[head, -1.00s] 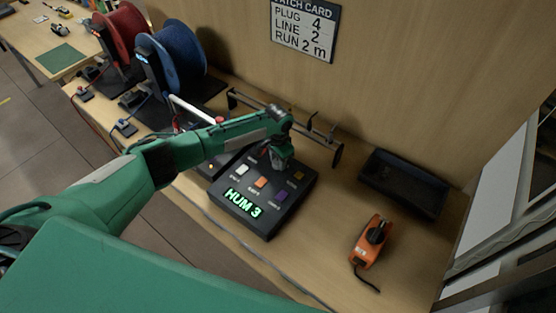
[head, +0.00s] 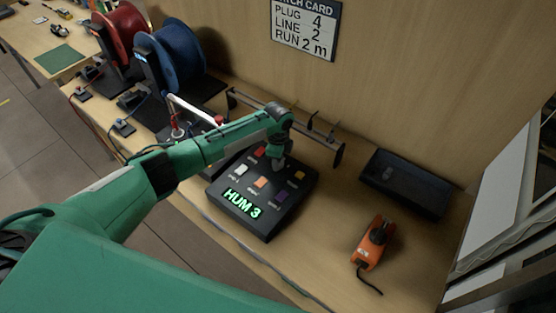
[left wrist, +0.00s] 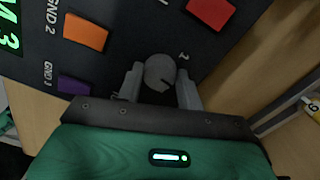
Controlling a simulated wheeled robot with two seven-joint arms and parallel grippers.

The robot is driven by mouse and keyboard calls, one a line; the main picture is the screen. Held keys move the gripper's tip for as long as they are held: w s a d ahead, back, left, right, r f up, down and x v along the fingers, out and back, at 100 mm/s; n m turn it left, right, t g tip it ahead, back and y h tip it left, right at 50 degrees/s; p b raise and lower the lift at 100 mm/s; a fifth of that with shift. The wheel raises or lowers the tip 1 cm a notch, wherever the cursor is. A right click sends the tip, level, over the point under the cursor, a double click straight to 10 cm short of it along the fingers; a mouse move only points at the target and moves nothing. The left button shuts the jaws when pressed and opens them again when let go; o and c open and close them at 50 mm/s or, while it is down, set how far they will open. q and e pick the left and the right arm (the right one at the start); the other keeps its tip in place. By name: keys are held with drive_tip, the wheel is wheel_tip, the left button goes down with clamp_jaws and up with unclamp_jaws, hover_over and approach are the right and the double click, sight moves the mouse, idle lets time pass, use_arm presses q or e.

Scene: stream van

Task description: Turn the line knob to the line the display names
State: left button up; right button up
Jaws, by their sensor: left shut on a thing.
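The dark control box (head: 222,200) lies on the bench, its green display (head: 241,202) reading "HUM 3". In the left wrist view the line knob (left wrist: 159,70) is a round grey cap with a thin dark mark, and a small "2" is printed beside it. My left gripper (head: 278,165) reaches down onto the far part of the box. In the left wrist view the left gripper (left wrist: 159,87) has one finger on each side of the knob, shut on it. In the head view the gripper hides the knob. My right gripper is not in view.
Coloured square buttons, including an orange one (head: 261,182), surround the knob. A patch card (head: 305,27) on the back panel reads plug 4, line 2, run 2 m. A black tray (head: 408,184) and an orange device (head: 372,243) stand right. A rail stand (head: 325,145) is behind.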

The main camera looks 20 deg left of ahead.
use_arm(q)
drive_tip(key=m+b, duration=0.1)
drive_tip(key=m, duration=0.4)
drive_tip(key=shift+w+m, duration=0.1)
drive_tip(key=shift+m, duration=0.2)
drive_tip(key=shift+m+b, duration=0.65)
drive_tip(key=shift+m, duration=1.55)
drive_tip(key=shift+r, duration=0.1)
drive_tip(key=o, duration=1)
drive_tip(key=shift+r+b, duration=1.7)
drive_tip(key=shift+r, duration=5.15)
